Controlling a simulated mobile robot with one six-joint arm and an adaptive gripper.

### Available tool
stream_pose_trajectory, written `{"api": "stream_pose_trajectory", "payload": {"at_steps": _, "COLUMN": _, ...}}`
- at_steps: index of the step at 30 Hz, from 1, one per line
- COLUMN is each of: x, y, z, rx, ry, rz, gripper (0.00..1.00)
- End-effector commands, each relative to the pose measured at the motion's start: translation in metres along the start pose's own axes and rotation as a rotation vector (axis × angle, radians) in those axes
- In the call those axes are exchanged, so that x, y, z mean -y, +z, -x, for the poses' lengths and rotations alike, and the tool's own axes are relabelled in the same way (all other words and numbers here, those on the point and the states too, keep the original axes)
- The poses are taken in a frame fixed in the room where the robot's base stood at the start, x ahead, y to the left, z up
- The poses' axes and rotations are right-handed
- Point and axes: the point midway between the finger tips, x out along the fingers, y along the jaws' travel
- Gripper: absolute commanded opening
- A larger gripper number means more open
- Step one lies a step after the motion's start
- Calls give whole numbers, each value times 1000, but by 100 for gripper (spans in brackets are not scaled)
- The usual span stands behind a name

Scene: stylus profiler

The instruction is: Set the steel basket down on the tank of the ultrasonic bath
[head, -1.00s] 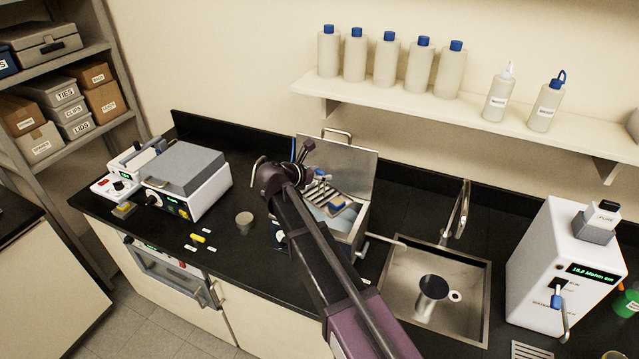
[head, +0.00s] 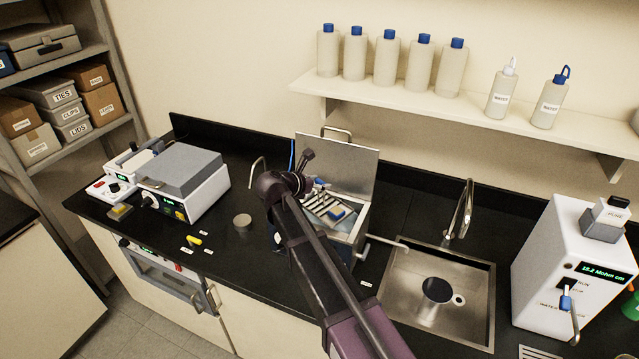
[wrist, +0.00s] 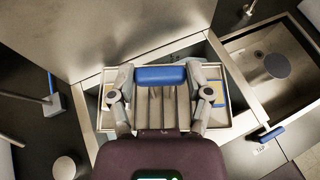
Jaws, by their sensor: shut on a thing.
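The steel basket (head: 345,222) is a slatted tray with a blue grip (wrist: 160,77) and a small blue and yellow item (head: 337,213) in it. My gripper (wrist: 160,74) is shut on the blue grip. The bath's raised lid (head: 345,166) stands behind. My arm hides much of the bath's front in the head view.
The sink (head: 400,298) with its tap (head: 462,210) is right of the bath. A grey-lidded white instrument (head: 187,180) and a small round grey pot (head: 242,222) stand to the left. A shelf of bottles (head: 420,104) hangs above the counter.

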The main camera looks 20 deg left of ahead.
Motion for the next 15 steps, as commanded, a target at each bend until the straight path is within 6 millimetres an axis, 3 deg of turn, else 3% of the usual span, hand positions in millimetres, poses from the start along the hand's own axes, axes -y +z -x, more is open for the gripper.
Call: {"api": "stream_pose_trajectory", "payload": {"at_steps": 15, "x": 0, "y": -8, "z": -4, "rx": 1, "ry": 1, "rz": 1, "gripper": 4}}
